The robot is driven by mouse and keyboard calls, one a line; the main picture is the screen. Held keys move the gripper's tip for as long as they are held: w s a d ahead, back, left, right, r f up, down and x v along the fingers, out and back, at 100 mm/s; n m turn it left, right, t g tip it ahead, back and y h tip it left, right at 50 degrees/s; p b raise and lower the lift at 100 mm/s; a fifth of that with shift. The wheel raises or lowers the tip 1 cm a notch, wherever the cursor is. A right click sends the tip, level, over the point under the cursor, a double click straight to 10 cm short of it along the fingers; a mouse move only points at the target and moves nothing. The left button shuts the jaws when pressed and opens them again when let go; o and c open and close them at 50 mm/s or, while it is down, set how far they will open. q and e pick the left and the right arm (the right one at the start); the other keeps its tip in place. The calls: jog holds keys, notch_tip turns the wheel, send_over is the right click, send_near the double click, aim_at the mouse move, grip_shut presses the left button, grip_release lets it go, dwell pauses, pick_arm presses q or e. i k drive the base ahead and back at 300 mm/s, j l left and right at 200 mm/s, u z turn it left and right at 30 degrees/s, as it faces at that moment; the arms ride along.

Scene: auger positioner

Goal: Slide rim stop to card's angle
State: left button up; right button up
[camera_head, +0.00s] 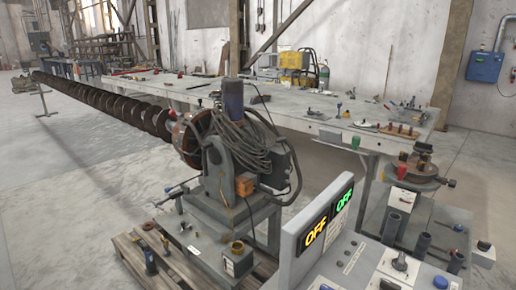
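At the right, a round brown disc (418,172) sits on a stand, with a metal block (424,152) on top. A red piece (403,169) stands at its left rim and a dark clamp-like piece with a blue end (449,183) at its right rim. I cannot tell which is the rim stop. A white card or plate (402,198) is below the disc; any marking on it is too small to read. The positioner (222,165) stands in the middle, its faceplate (190,138) joined to the long auger (105,105). Neither of my grippers is in view.
A control console (315,250) with two lit OFF displays fills the front. A long workbench (270,115) with scattered tools runs behind. A wooden pallet (150,262) lies under the positioner. Dark upright tubes (391,228) stand below the disc. The floor at left is open.

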aim_at(200, 100)
jog(key=i+j+z, duration=0.1)
jog(key=j, duration=0.3)
jog(key=i+j+z, duration=0.1)
jog(key=i+j, duration=0.15)
jog(key=j, duration=0.2)
jog(key=i+j+z, duration=0.1)
jog(key=j, duration=0.35)
jog(key=i+j+z, duration=0.1)
jog(key=j, duration=0.3)
jog(key=i+j+z, duration=0.1)
jog(key=j, duration=0.4)
jog(key=i+j+z, duration=0.1)
jog(key=j, duration=0.35)
jog(key=i, duration=0.1)
